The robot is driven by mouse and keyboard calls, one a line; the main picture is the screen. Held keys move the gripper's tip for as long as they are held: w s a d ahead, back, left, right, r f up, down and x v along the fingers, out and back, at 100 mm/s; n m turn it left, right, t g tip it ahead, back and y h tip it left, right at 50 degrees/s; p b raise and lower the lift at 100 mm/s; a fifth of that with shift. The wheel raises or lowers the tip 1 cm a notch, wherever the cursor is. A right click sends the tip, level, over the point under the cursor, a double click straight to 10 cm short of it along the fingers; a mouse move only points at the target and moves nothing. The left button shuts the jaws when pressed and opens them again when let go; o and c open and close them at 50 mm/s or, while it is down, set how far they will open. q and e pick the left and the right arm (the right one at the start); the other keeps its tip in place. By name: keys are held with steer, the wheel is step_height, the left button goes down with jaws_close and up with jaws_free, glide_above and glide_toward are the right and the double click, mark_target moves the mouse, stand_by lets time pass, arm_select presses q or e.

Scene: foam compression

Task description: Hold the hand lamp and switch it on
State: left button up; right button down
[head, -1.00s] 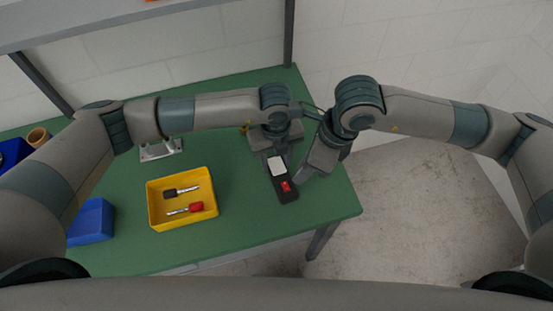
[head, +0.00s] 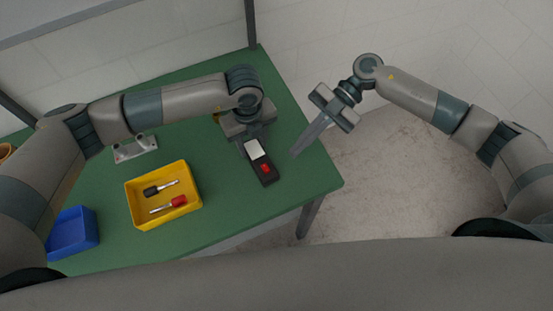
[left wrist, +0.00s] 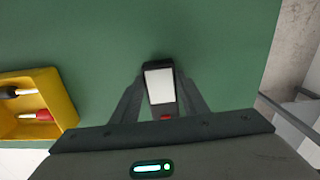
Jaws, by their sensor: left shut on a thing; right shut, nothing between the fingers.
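The hand lamp (head: 266,175) is a dark, flat, oblong body with a pale panel and a red switch (head: 265,168) near its front end. My left gripper (head: 249,146) is shut on the hand lamp, which also shows between the fingers in the left wrist view (left wrist: 159,86). I cannot tell whether the lamp touches the table. The red switch shows only partly in the left wrist view, above my gripper's dark edge. My right gripper (head: 293,155) is shut and empty, to the right of the lamp and apart from it, near the table's right edge. No light from the lamp is evident.
The green table (head: 240,215) has free room in front of the lamp. A yellow tray (head: 142,225) with two screwdrivers, one black and one red, stands left of it. A blue bin (head: 72,234) is farther left. A metal bracket (head: 135,149) stands behind the tray.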

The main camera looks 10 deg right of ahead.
steer(key=w+d+m+y, duration=0.1)
steer(key=m, duration=0.1)
steer(key=w+d+m+y, duration=0.1)
steer(key=m, duration=0.1)
steer(key=w+d+m+t+y, duration=0.1)
steer(key=m, duration=0.1)
steer(key=shift+w+r+m, duration=0.2)
steer(key=shift+w+m, duration=0.05)
steer(key=shift+m, duration=0.15)
steer(key=shift+s+a, duration=0.1)
steer(key=shift+a, duration=0.05)
glide_above(266, 168)
steer(key=w+d, duration=0.1)
steer(key=d, duration=0.2)
step_height(266, 168, down, 2)
steer(key=f, duration=0.3)
steer(key=shift+s+a, duration=0.2)
steer(key=shift+s, duration=0.05)
steer(key=shift+d+f, duration=0.1)
steer(key=shift+f, duration=0.6)
steer(key=shift+s+f, duration=0.15)
steer(key=shift+f, duration=0.15)
